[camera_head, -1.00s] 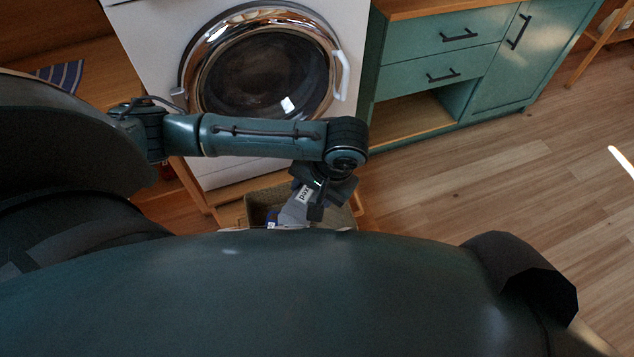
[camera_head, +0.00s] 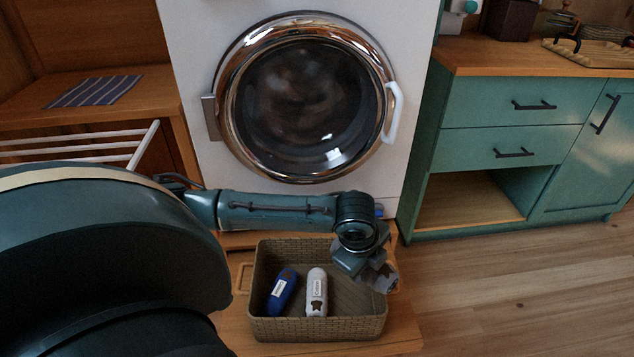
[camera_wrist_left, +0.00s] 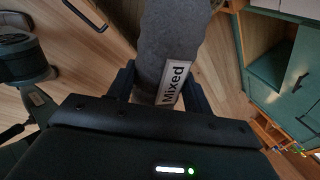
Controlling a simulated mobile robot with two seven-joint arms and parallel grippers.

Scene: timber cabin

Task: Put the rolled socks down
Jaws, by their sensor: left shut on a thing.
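My left gripper (camera_head: 368,262) is shut on the grey rolled socks (camera_wrist_left: 172,45), which carry a white label reading "Mixed". The socks also show in the head view (camera_head: 386,280), partly hidden by the gripper. In the head view the gripper and socks are over the right side of a woven basket (camera_head: 330,328); their height above it is hard to tell. The wrist view shows the socks between the two fingers, with wooden floor beyond. My right gripper is not in view.
A blue roll (camera_head: 281,291) and a white roll (camera_head: 316,291) lie in the basket's left and middle. The basket stands on a wooden surface (camera_head: 405,325) before a washing machine (camera_head: 190,60). A green cabinet (camera_head: 480,125) is at the right. A white rack (camera_head: 145,145) is at the left.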

